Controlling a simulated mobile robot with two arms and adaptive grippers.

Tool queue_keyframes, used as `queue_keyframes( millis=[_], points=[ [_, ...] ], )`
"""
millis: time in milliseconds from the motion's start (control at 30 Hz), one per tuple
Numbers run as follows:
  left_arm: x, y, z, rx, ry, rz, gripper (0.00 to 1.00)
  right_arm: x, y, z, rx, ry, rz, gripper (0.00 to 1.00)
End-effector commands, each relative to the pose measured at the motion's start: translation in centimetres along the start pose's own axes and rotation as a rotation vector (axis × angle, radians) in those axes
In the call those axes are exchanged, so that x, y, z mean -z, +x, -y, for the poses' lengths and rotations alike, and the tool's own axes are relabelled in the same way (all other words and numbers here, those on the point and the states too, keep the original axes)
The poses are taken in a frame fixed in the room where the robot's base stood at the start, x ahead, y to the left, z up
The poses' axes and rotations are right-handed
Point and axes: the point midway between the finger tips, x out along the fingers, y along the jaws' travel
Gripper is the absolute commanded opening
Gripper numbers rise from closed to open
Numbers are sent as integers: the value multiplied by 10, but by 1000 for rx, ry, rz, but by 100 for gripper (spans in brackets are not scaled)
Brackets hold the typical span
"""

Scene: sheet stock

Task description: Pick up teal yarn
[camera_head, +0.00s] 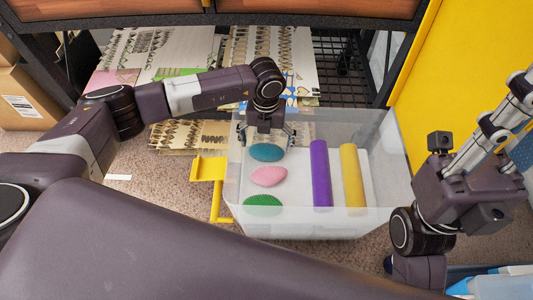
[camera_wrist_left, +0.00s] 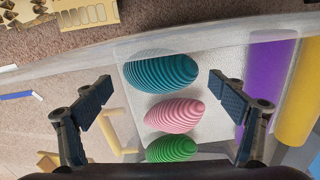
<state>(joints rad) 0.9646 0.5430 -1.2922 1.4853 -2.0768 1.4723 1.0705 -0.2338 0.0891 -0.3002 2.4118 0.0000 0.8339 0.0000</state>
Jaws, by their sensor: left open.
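The teal yarn (camera_head: 266,152) is a ribbed oval ball inside a clear plastic bin (camera_head: 400,185), at the far end of a row of yarn. My left gripper (camera_head: 266,135) is above it, pointing down. In the left wrist view the teal yarn (camera_wrist_left: 161,73) lies ahead, between the two spread fingers of my left gripper (camera_wrist_left: 158,92), with nothing held. My right gripper (camera_head: 470,190) is at the right, raised beside the bin; its fingers are not clear.
A pink yarn (camera_head: 268,176) and a green yarn (camera_head: 263,203) lie in front of the teal one. A purple roll (camera_head: 320,173) and a yellow roll (camera_head: 352,175) lie to the right in the bin. A yellow bracket (camera_head: 208,170) stands left of the bin. Patterned sheets (camera_head: 160,50) lie behind.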

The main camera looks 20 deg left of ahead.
Motion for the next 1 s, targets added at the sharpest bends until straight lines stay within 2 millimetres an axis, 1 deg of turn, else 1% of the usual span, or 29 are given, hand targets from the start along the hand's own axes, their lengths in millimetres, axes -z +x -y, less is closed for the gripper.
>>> queue_keyframes(
  millis=[33,200,300,533,833,1000],
  points=[
    [0,12,0,-1,0,-2,88,0,-2,0,6,-2,-19,25],
    [0,31,1,0,1,-2,88,0,4,2,20,-7,-50,25],
    [0,34,1,0,1,-1,88,0,7,2,23,-8,-57,25],
    [0,34,1,1,1,-1,88,0,9,2,23,-8,-57,25],
    [0,34,1,1,1,-1,55,0,9,2,23,-8,-57,25],
    [0,34,1,0,0,-1,55,0,8,2,23,-7,-57,25]
  ],
)
